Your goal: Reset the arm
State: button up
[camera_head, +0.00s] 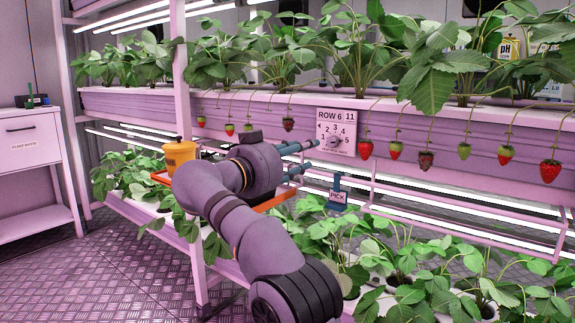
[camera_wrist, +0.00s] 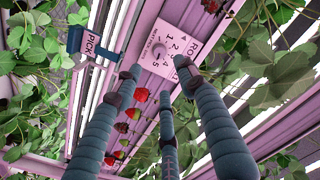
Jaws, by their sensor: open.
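My gripper (camera_head: 308,156) reaches out in front of the upper berry rack (camera_head: 245,109), with teal fingers spread apart and pointing right. In the wrist view, my gripper (camera_wrist: 160,84) shows three separated fingers with nothing between them. The Row 6 11 sign (camera_head: 336,136) with its numbered dial is on the rack front just right of the fingertips. It also shows beyond the fingers in the wrist view (camera_wrist: 170,45). I cannot tell whether a fingertip touches anything.
Ripe strawberries (camera_head: 549,170) and paler berries hang along the rack's front. An orange tub (camera_head: 179,154) stands left of my arm, near an orange-rimmed tray (camera_head: 277,202). Lower plants (camera_head: 400,265) fill the right foreground. Floor (camera_head: 100,265) is clear at left.

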aim_at(330, 143)
jog(key=x, duration=0.9)
jog(key=shift+d+f, duration=0.1)
jog(key=shift+w+d, duration=0.3)
jog(key=shift+w, duration=0.25)
jog(key=shift+w+d, duration=0.5)
jog(key=shift+d, duration=0.05)
jog(key=shift+s+a, duration=0.1)
